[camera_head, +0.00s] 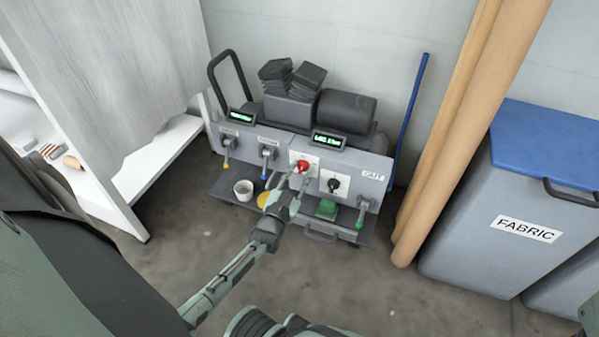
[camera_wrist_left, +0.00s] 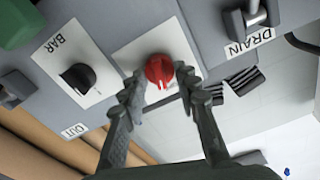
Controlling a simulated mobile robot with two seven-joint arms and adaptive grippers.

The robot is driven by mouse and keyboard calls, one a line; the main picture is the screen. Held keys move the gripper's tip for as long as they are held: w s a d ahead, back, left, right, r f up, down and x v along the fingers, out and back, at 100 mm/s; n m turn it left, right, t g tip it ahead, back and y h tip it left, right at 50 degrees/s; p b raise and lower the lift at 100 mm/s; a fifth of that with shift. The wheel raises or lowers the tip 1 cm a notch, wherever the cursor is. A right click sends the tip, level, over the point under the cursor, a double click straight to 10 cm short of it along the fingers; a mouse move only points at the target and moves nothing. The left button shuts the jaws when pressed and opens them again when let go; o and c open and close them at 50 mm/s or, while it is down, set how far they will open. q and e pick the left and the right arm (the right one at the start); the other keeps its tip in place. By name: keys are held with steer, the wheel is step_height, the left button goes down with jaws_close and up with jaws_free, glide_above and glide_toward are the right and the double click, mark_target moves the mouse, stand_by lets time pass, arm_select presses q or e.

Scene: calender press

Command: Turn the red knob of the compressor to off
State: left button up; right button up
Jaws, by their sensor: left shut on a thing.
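The compressor (camera_head: 265,143) is a grey unit standing on the floor against the wall. Its red knob (camera_head: 302,166) sits on a white plate in the middle of the front panel. My left gripper (camera_head: 295,182) reaches up to it from below. In the left wrist view the red knob (camera_wrist_left: 159,70) lies between the two fingertips of the left gripper (camera_wrist_left: 158,80), which are closed on its sides. A white mark shows on the knob; the plate's lettering is hidden. My right gripper is not clearly in view.
A black knob (camera_head: 334,185) on a plate marked BAR is beside the red knob. Levers hang on both sides. A shelf (camera_head: 230,188) below holds a white cup (camera_head: 243,190) and a green block (camera_head: 326,209). A blue-lidded FABRIC bin (camera_head: 500,210) stands right.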

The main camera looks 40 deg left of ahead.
arm_select(q)
steer(key=shift+n, duration=1.6)
steer(key=o, duration=1.1)
steer(key=shift+o, duration=0.2)
steer(key=shift+s, duration=0.1)
steer(key=shift+s, duration=0.35)
steer(key=v, duration=1.1)
steer(key=shift+s+d, duration=0.1)
steer(key=shift+d, duration=0.05)
